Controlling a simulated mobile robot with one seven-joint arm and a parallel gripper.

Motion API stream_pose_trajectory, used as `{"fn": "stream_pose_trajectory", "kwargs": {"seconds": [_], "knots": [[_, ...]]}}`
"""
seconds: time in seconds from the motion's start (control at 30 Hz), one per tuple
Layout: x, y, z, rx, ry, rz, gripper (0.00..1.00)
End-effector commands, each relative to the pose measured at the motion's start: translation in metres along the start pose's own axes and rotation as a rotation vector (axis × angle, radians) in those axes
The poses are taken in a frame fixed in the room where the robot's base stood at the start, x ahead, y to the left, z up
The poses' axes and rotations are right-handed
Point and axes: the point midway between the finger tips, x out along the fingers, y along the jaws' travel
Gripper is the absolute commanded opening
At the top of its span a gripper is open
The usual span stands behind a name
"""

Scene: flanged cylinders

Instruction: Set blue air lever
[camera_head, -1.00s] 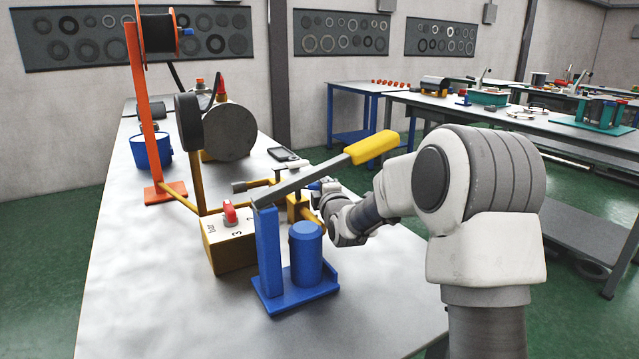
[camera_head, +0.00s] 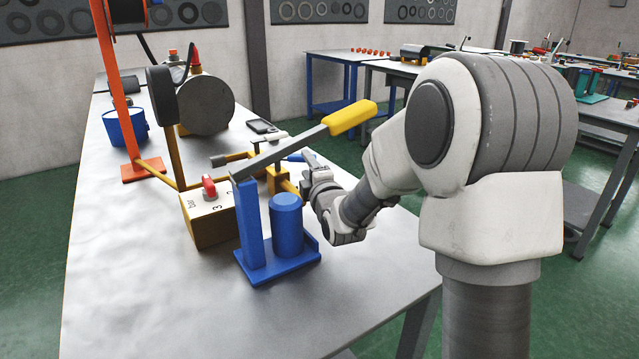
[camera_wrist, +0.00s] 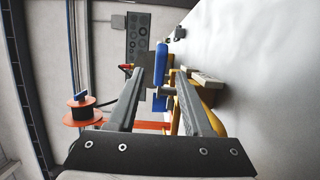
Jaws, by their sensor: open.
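The blue air lever (camera_wrist: 161,62) is a long, flat blue handle in the wrist view, joined to a short grey stem beside yellow pipework (camera_wrist: 203,94). In the head view only a small blue piece (camera_head: 296,157) of it shows, at the left of my gripper (camera_head: 312,168). In the wrist view my gripper (camera_wrist: 159,76) is open, one finger on each side of the lever. The lever shows in the gap between the fingertips, and I see no clear contact. How deep it sits between them is hard to tell.
A blue hand pump (camera_head: 286,225) with a yellow-gripped lever (camera_head: 349,117) stands close in front of my wrist. A yellow box with a red knob (camera_head: 208,187) is left of it. An orange stand (camera_head: 117,90) and a grey drum (camera_head: 206,104) are farther back. The table's front (camera_head: 180,300) is clear.

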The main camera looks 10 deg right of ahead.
Motion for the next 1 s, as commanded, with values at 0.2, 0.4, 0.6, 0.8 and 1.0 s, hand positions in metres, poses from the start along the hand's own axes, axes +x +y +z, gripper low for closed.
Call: {"fn": "stream_pose_trajectory", "kwargs": {"seconds": [0.2,0.4,0.6,0.8,1.0], "knots": [[-0.044,0.002,0.000,-0.001,0.000,0.000,0.50],[-0.075,0.001,0.000,0.000,-0.001,0.001,0.50],[-0.090,0.001,0.000,0.000,0.000,0.001,0.50],[-0.092,0.000,0.000,0.000,0.000,0.001,0.50],[-0.092,0.001,0.000,0.004,-0.001,-0.002,0.34]]}}
